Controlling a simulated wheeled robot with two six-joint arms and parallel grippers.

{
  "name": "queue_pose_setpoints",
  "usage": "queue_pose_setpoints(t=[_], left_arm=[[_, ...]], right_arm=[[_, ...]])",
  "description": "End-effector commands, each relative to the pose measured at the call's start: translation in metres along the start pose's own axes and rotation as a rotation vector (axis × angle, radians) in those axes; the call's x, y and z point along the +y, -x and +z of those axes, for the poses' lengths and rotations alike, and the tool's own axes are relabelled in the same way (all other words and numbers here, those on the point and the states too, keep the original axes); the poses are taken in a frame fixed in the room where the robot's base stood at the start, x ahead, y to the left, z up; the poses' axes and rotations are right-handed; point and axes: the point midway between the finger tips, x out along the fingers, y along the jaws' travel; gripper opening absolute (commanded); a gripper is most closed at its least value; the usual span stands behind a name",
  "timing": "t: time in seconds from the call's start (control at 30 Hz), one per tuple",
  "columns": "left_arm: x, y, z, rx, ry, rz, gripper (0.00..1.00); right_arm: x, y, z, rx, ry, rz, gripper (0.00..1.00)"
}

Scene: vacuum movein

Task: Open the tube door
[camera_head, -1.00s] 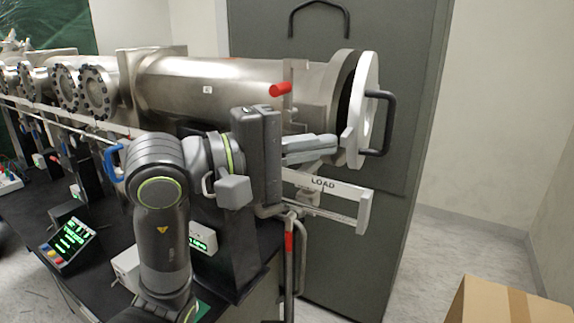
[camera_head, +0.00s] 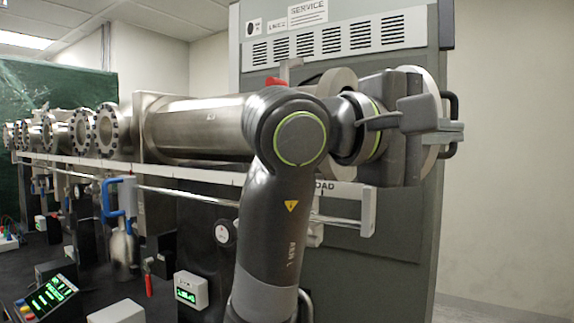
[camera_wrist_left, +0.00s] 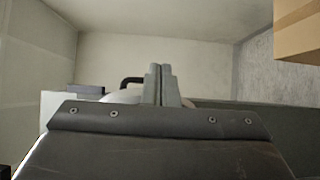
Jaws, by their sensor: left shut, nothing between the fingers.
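The metal tube (camera_head: 195,127) runs across the view to a pale flange (camera_head: 338,80) at its right end. The round pale tube door (camera_head: 431,83) stands at that end, mostly hidden behind my left wrist. Its black handle (camera_head: 453,101) shows at the far right. My left gripper (camera_head: 459,136) is shut and empty, its fingers overlapping the door's lower right part in the head view. In the left wrist view the shut fingers (camera_wrist_left: 162,85) point ahead, with the black handle (camera_wrist_left: 130,82) and door edge (camera_wrist_left: 122,98) just left of them. Contact cannot be told. My right gripper is out of view.
A red lever (camera_head: 276,82) sits on top of the tube. A load rail (camera_head: 367,212) runs below it. The grey cabinet (camera_head: 345,65) stands close behind. A cardboard box (camera_wrist_left: 298,30) shows at the wrist view's upper right. Floor to the right is clear.

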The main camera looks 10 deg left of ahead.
Motion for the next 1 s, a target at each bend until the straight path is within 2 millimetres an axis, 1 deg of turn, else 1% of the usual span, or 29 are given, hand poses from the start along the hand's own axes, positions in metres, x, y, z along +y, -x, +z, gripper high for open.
queue_pose_setpoints(t=[0.03,0.13,0.17,0.2,0.3,0.5,0.6,0.7,0.8,1.0], left_arm=[[-0.006,-0.009,0.005,-0.003,0.000,-0.001,0.00],[-0.006,-0.028,0.011,-0.003,0.001,-0.002,0.00],[-0.006,-0.035,0.013,-0.003,0.001,-0.003,0.00],[-0.005,-0.044,0.015,-0.003,0.000,-0.003,0.00],[-0.004,-0.069,0.020,-0.003,0.001,-0.004,0.00],[0.001,-0.118,0.021,-0.001,0.002,-0.005,0.00],[0.002,-0.138,0.019,0.001,0.002,-0.004,0.00],[0.002,-0.150,0.017,0.000,0.000,-0.002,0.00],[0.001,-0.156,0.016,0.000,0.000,-0.001,0.00],[0.000,-0.157,0.016,0.000,0.000,0.001,0.00]], right_arm=[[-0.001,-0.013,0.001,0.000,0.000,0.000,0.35],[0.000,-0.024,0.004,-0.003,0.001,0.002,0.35],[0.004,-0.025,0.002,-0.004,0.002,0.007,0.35],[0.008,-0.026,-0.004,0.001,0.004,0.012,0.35],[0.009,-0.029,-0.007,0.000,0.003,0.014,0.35],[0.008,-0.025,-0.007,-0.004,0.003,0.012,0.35],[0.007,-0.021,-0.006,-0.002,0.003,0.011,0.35],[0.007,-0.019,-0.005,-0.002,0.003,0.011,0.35],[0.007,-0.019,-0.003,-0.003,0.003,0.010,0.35],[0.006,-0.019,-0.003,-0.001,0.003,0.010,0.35]])
